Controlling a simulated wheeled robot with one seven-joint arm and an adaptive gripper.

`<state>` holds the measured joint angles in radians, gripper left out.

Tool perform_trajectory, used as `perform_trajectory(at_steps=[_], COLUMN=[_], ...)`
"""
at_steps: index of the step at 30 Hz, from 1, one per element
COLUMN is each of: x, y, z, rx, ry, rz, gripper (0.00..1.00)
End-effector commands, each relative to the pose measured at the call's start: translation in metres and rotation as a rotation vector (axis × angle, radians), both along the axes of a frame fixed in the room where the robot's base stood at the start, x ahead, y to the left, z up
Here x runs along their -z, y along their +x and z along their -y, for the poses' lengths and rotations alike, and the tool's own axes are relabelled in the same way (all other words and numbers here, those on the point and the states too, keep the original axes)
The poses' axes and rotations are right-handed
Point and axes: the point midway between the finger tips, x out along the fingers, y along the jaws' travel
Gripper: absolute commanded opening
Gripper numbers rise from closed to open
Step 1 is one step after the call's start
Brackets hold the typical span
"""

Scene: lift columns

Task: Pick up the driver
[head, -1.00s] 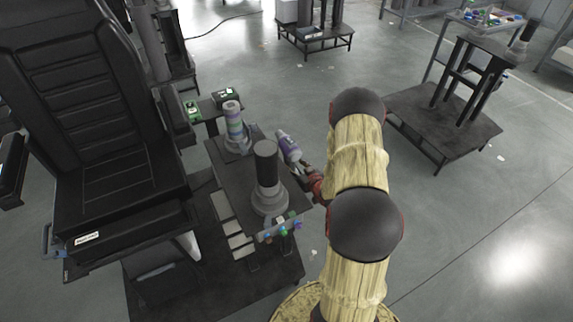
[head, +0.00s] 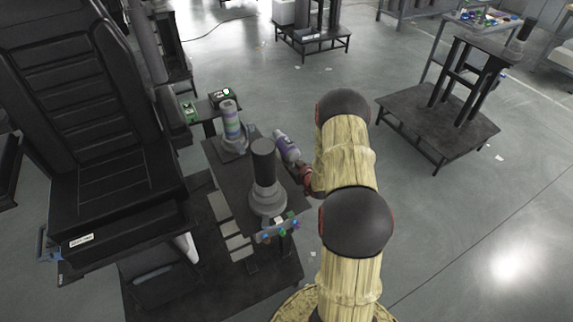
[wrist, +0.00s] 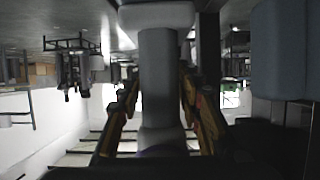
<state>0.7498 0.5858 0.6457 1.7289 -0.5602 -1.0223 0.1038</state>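The driver, a grey-white cylinder with a purple band (head: 287,147), is at the right edge of the small dark table in the head view. It slants up to the left, and its lower end is close to my gripper (head: 304,178). In the wrist view the driver (wrist: 159,75) fills the middle as a grey shaft, broader at the top, with a purple tint at its lower end. My gripper (wrist: 160,78) is open, with one yellow-orange finger on each side of the shaft. Whether the fingers touch it is unclear.
A dark-topped grey column (head: 264,178) and a striped column (head: 231,122) stand on the dark table (head: 217,160), left of the driver. A black seat (head: 110,150) is further left. Open floor (head: 470,230) lies to the right, with a low black stand (head: 437,115) beyond.

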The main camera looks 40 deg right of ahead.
Motion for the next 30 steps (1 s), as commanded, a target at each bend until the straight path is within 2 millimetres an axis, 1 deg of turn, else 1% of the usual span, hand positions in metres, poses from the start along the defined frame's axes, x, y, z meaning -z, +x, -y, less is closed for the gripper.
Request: perform_trajectory(at_steps=[2,17,30], x=[0.0,0.0001,-0.0024], y=[-0.0001,-0.0001,0.0012], z=[0.0,0.0,0.0011], rx=[0.0,0.0,0.0], ry=[0.0,0.0,-0.003], rz=[0.0,0.0,0.004], gripper=[0.29,0.0,0.0])
